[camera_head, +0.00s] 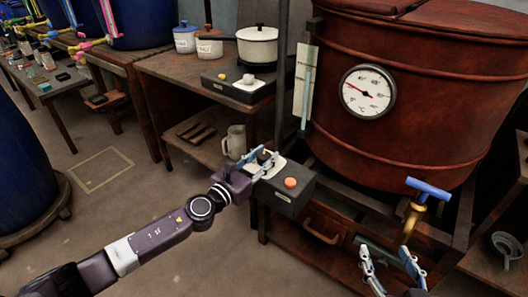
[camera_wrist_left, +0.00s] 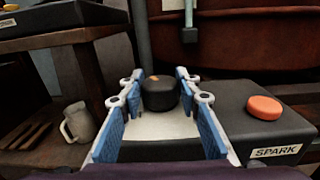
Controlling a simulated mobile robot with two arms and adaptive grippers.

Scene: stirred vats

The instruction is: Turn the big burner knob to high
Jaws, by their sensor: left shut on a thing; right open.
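The big burner knob (camera_wrist_left: 160,93) is black with a small orange mark on top, which points toward the upper left in the left wrist view. It sits on a white plate (camera_wrist_left: 158,126) on a dark control box (camera_head: 288,200). My left gripper (camera_head: 262,159) has its blue-padded fingers on either side of the knob and is shut on it; the fingers also show in the left wrist view (camera_wrist_left: 160,88). An orange button (camera_wrist_left: 265,108) with a SPARK label is to the right on the same box. My right gripper (camera_head: 392,270) is open and empty at the lower right.
A big red vat (camera_head: 420,140) with a dial gauge (camera_head: 368,91) stands behind the box. A brass tap with a blue handle (camera_head: 428,188) juts out near my right gripper. A mug (camera_head: 235,142) stands on the shelf at left. A hotplate with a white pot (camera_head: 258,46) is above.

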